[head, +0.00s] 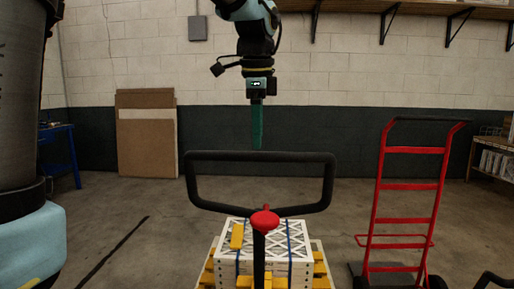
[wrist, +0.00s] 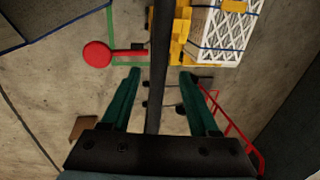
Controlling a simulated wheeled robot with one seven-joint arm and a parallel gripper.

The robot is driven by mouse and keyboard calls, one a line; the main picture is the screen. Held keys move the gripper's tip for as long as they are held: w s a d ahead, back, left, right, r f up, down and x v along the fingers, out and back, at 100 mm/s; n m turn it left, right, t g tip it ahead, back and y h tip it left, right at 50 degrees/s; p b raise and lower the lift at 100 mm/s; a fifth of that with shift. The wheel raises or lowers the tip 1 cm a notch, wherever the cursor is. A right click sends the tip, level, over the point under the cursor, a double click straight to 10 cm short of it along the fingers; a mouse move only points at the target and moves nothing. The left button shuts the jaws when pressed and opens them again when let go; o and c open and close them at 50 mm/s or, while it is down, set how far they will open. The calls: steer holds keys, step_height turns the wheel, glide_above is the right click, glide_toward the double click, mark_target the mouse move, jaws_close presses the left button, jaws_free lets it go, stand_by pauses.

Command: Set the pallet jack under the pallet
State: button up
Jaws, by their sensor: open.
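The pallet jack's black loop handle (head: 260,156) stands upright in front of me, with a red knob (head: 265,221) at its lower middle. Behind it sits the yellow pallet (head: 321,268), loaded with boxed white filters (head: 268,255) tied by blue straps. My gripper (head: 256,147) points down, its green fingertips close to the handle's top bar. In the wrist view the gripper (wrist: 160,74) is open, and a black handle bar (wrist: 160,50) runs between its two spread fingers. I cannot tell whether they touch it. The forks are hidden.
A red hand truck (head: 410,205) stands to the right. Brown panels (head: 147,135) lean on the back wall, and a blue table (head: 62,150) stands at left. A green floor line (wrist: 112,40) shows near the pallet. Floor at left centre is clear.

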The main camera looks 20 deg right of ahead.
steer(key=shift+w+d+f, duration=0.1)
steer(key=shift+w+f, duration=0.1)
steer(key=shift+f, duration=0.95)
steer(key=shift+w+d+f, duration=0.1)
steer(key=shift+w+f, duration=0.05)
steer(key=shift+f, duration=0.95)
jaws_close()
